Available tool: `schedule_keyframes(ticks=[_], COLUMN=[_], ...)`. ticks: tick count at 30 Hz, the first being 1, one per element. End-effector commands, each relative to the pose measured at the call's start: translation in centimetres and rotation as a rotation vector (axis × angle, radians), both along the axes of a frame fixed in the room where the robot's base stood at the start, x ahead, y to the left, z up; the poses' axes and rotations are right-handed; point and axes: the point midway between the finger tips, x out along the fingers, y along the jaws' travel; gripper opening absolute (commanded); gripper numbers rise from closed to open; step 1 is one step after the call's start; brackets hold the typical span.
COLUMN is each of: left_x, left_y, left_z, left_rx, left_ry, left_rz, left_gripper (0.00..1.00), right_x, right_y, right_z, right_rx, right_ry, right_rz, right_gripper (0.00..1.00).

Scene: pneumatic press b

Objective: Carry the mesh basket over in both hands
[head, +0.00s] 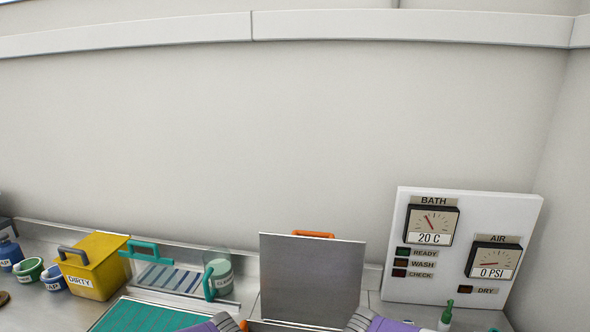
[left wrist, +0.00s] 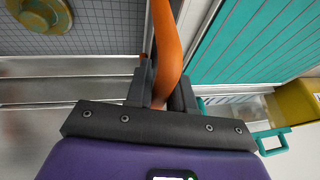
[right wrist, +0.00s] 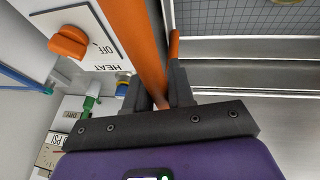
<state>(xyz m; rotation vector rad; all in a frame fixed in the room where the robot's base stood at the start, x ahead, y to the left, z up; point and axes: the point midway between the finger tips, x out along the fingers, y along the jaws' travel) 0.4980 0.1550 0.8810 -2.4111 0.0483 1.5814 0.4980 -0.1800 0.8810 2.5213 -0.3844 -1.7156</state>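The mesh basket shows in part as a grey grid in the left wrist view (left wrist: 105,30) and in the right wrist view (right wrist: 235,22). A round yellowish part (left wrist: 38,12) lies over the grid. My left gripper (left wrist: 163,92) is shut around one orange handle, which runs up between its fingers. My right gripper (right wrist: 160,92) is shut around the other orange handle. How high the basket hangs cannot be told.
An upright steel panel (head: 312,280) with an orange handle stands ahead. A teal ribbed surface (head: 148,317), a clear jug (head: 219,273) and a yellow DIRTY box (head: 95,266) lie left. A gauge panel (head: 460,240) and green-topped bottle (head: 446,315) stand right.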

Motion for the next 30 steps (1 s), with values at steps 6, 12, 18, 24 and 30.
schedule_keyframes(ticks=[6, 12, 18, 24, 30], left_x=[0.01, 0.0, -0.01, -0.07, -0.04], left_y=[0.01, 0.01, 0.01, 0.02, 0.02], left_z=[0.03, 0.0, -0.02, -0.12, -0.06], left_rx=[0.0, 0.0, 0.0, 0.001, 0.0], left_ry=[-0.001, 0.0, 0.0, 0.003, 0.002], left_rz=[0.0, 0.0, 0.0, 0.001, 0.0], left_gripper=[0.38, 0.51, 0.68, 0.68, 0.68], right_x=[0.01, 0.0, -0.01, -0.06, -0.03], right_y=[0.0, 0.0, 0.0, -0.01, -0.01], right_z=[0.05, 0.01, 0.0, -0.11, -0.06], right_rx=[0.0, 0.0, 0.0, 0.0, 0.0], right_ry=[-0.001, 0.0, 0.0, 0.003, 0.002], right_rz=[0.0, 0.0, 0.0, -0.001, 0.0], right_gripper=[0.38, 0.38, 0.38, 0.51, 0.68])
